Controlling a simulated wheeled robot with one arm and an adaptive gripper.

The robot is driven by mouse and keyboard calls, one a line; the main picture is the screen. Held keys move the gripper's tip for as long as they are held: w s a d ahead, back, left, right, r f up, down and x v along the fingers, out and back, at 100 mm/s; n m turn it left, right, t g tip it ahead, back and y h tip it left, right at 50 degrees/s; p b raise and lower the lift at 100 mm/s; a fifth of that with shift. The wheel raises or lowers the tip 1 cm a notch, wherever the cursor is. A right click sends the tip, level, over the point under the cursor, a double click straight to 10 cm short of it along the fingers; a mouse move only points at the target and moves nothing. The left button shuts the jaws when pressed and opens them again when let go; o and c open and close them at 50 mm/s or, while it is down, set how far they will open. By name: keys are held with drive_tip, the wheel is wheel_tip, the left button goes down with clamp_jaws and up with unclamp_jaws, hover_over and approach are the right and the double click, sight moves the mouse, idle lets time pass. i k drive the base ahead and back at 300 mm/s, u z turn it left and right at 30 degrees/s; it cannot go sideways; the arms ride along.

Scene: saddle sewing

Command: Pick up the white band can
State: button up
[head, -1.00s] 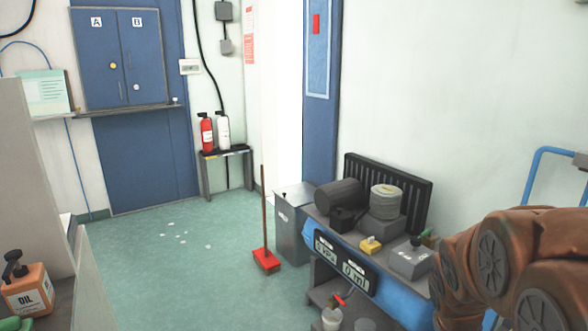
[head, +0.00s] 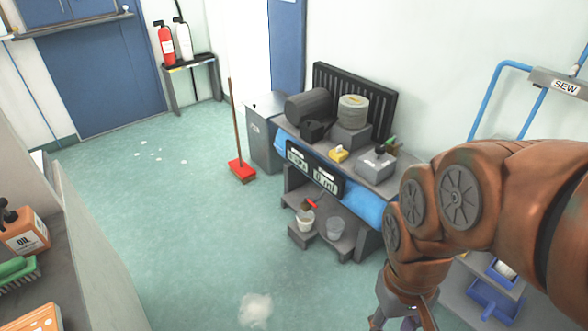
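No can with a clear white band can be made out in the head view. A pale round can-like container (head: 353,111) stands on a grey block on top of the machine at centre right. A white cup-like container (head: 305,221) and a grey one (head: 335,229) stand on the low steps at the machine's front. My arm reaches down from the right. My gripper (head: 397,318) is at the bottom edge, partly cut off, in front of and below the machine. Its fingers do not show clearly.
The machine (head: 362,199) stands against the right wall, with a grey bin (head: 263,139) beside it. A red broom (head: 241,169) stands on the floor. Two extinguishers (head: 166,45) are on a back shelf. A counter with an oil bottle (head: 24,232) is at left. The middle floor is mostly clear.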

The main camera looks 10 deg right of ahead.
sight(305, 220)
drive_tip(key=u, duration=0.9)
drive_tip(key=i, duration=3.2)
drive_tip(key=z, duration=2.05)
